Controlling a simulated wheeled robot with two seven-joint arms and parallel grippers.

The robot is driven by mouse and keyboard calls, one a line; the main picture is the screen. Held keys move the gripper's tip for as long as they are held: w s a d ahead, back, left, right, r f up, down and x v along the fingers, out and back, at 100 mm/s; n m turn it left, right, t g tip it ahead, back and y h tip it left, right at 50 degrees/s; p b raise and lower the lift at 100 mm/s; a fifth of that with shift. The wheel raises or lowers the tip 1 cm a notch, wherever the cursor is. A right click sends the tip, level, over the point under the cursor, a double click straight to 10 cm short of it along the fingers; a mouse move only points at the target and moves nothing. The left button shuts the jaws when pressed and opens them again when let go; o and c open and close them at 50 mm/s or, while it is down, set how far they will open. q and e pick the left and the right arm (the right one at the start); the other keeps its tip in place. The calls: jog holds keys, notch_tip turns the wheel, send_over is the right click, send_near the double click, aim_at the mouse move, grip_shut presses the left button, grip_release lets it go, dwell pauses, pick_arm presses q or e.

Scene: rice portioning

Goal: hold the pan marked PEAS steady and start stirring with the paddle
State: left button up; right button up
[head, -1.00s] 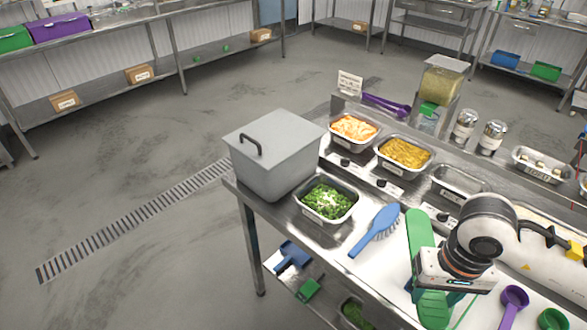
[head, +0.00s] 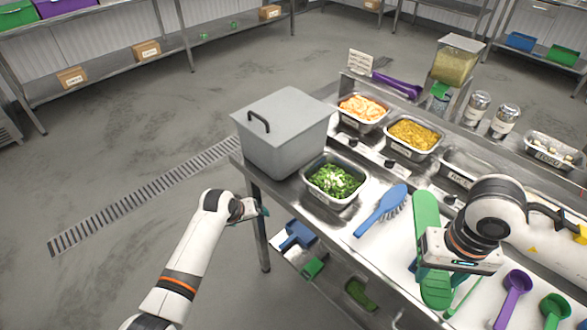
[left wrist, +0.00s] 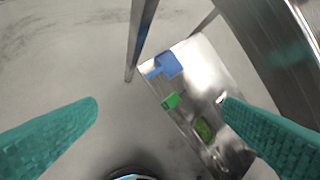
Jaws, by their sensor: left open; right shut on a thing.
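A steel pan of green food with white bits (head: 318,196) sits at the counter's near left edge in the head view; its label is too small to read, but the green contents fit peas. The long green paddle (head: 428,222) lies along the white board. My right gripper (head: 434,268) is shut on its middle, with the fingers mostly hidden by the wrist. My left gripper (head: 258,210) is off the counter's left end, lower left of the pan and apart from it. In the left wrist view its two teal fingers (left wrist: 160,115) are wide apart with nothing between them.
A grey lidded box (head: 285,140) stands just behind the pan. A blue brush (head: 380,212) lies between pan and paddle. Pans of orange (head: 362,108) and yellow food (head: 412,134) stand behind. The lower shelf holds a blue scoop (head: 297,236), also in the left wrist view (left wrist: 168,65).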

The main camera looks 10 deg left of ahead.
pick_arm(q)
jog(key=w+d+r+n+h, duration=0.1)
jog(key=w+d+r, duration=0.1)
jog(key=r, duration=0.3)
jog(key=w+d+r+n, duration=0.1)
jog(key=w+d+r, duration=0.1)
jog(key=d+r, duration=0.15)
jog(key=n, duration=0.4)
send_near(304, 181)
jog(key=w+f, duration=0.1)
jog(key=shift+n+g+h, duration=0.3)
jog(key=shift+g, duration=0.1)
jog(key=x, duration=0.9)
jog(key=shift+w+f, duration=0.15)
jog(key=shift+c, duration=0.2)
jog(key=c, duration=1.8)
jog(key=o, duration=1.8)
jog(key=shift+o, duration=0.2)
